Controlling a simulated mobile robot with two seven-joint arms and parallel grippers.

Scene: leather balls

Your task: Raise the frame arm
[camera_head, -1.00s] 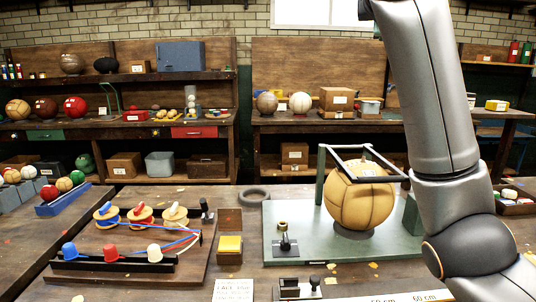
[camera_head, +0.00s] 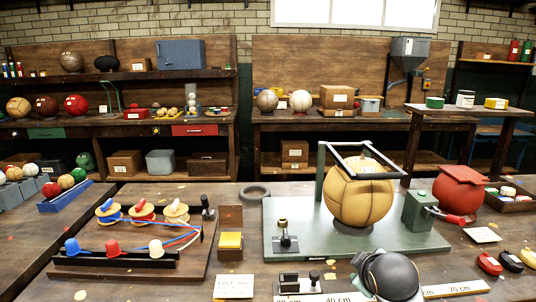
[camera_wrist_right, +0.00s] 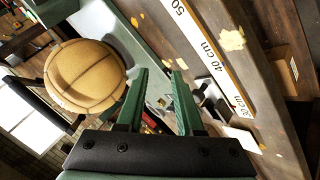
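The frame arm (camera_head: 345,148) is a dark rectangular frame lying about level across the top of a tan leather ball (camera_head: 358,203). It joins a green upright (camera_head: 320,172) on the left of a green base plate (camera_head: 285,225). In the right wrist view the ball (camera_wrist_right: 85,75) is left of my fingers, with dark frame bars partly hidden beside it. My right gripper (camera_wrist_right: 160,72) has its two green fingers apart with nothing held between them. My left gripper is not in view.
A green box with a crank (camera_head: 418,210) stands right of the ball. A small black clamp (camera_head: 284,240) stands on the plate's front left. A ruler strip (camera_head: 455,288) lies along the front. A red ball (camera_head: 460,190) sits at the right.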

